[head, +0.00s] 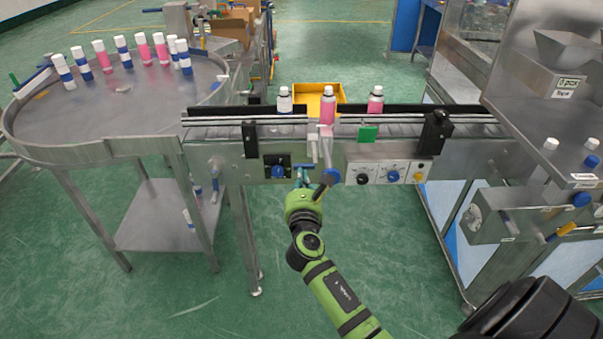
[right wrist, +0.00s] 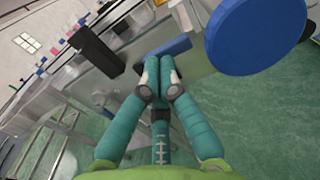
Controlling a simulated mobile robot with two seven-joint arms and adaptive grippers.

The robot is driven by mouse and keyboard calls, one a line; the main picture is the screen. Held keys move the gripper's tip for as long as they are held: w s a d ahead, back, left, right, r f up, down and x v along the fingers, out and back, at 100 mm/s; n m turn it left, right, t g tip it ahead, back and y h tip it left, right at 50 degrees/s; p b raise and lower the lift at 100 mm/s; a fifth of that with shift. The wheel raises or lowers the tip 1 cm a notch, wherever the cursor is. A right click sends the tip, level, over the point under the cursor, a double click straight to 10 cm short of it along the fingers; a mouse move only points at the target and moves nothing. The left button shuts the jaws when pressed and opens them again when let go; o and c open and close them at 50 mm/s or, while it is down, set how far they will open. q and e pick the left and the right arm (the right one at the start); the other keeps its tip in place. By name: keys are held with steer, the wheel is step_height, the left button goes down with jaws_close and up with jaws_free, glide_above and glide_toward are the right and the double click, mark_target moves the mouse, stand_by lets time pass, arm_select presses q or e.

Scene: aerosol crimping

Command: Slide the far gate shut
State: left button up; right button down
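No part is plainly marked as the far gate. A conveyor (head: 225,150) crosses the head view, with a left black block (head: 250,139) and a right black block (head: 435,133) on its front rail. My right gripper (head: 303,178) is in front of the conveyor, just right of a blue knob (head: 278,172) on a black panel. In the right wrist view its teal fingers (right wrist: 160,68) are closed together with nothing visible between them. My left gripper is out of view.
A blue-ended white lever (head: 330,177) hangs right beside my right gripper. Pink bottles (head: 327,110) and a clear bottle (head: 285,103) stand on the conveyor. A green plate (head: 367,134) sits on its front. A round table (head: 100,110) holds several capped cans. A yellow bin (head: 312,92) is behind.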

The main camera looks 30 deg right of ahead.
mark_target(301, 164)
steer(key=shift+w+d, duration=0.2)
steer(key=shift+w, duration=0.15)
steer(key=x, duration=0.6)
steer(key=shift+w+d+b, duration=0.15)
steer(key=shift+w+b, duration=0.2)
steer(key=shift+b, duration=0.05)
steer(key=shift+r, duration=0.2)
steer(key=shift+d, duration=0.1)
